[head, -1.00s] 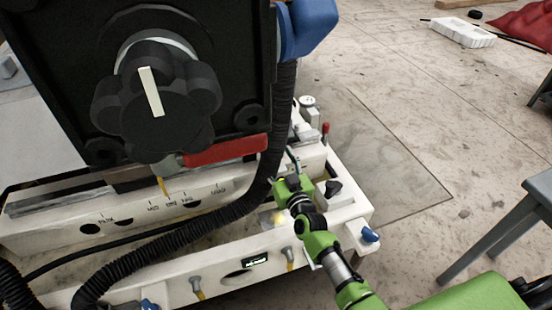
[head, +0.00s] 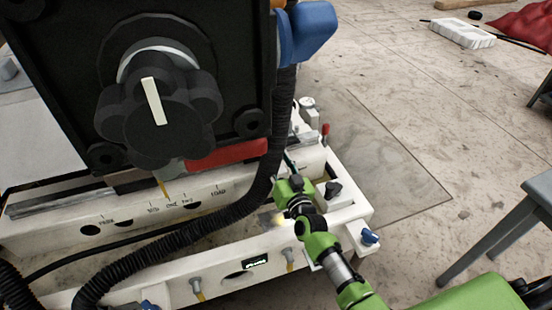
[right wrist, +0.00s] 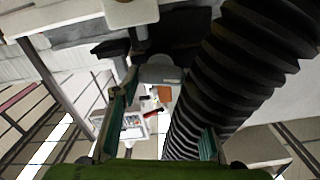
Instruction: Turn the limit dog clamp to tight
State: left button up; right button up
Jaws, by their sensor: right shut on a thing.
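My right gripper (head: 284,172) reaches in from the lower right to the rail of the white machine base (head: 345,212). Its fingers go up behind the black corrugated hose (head: 268,178). In the right wrist view, its fingers (right wrist: 165,118) stand apart on either side of a small grey part (right wrist: 160,72) under a dark block. I take this part for the limit dog clamp; its shape and turn are mostly hidden. The gripper is shut on it. My left gripper is not in view.
A black housing with a large lobed knob (head: 158,105) stands over the base. A red bar (head: 228,152) sits below it. A black knob (head: 333,190) is close to the right gripper. A grey stool (head: 520,215) stands at the right; floor between is clear.

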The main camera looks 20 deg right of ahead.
jog(key=m, duration=0.2)
jog(key=shift+m, duration=0.4)
jog(key=m, duration=0.3)
jog(key=shift+d+f+m, duration=0.15)
jog(key=shift+m, duration=0.15)
jog(key=m, duration=0.2)
jog(key=shift+m+b, duration=0.35)
jog(key=shift+m, duration=0.05)
jog(key=shift+f+m, duration=0.1)
jog(key=shift+m, duration=0.3)
jog(key=m, duration=0.2)
jog(key=shift+m+b, duration=0.3)
jog(key=shift+b, duration=0.05)
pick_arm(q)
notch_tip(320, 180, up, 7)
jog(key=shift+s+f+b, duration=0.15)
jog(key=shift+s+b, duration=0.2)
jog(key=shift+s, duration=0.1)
pick_arm(e)
jog(key=shift+f+m, duration=0.1)
jog(key=shift+m, duration=1.4)
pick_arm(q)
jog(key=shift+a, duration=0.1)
pick_arm(e)
jog(key=o, duration=1.1)
jog(key=shift+s, duration=0.1)
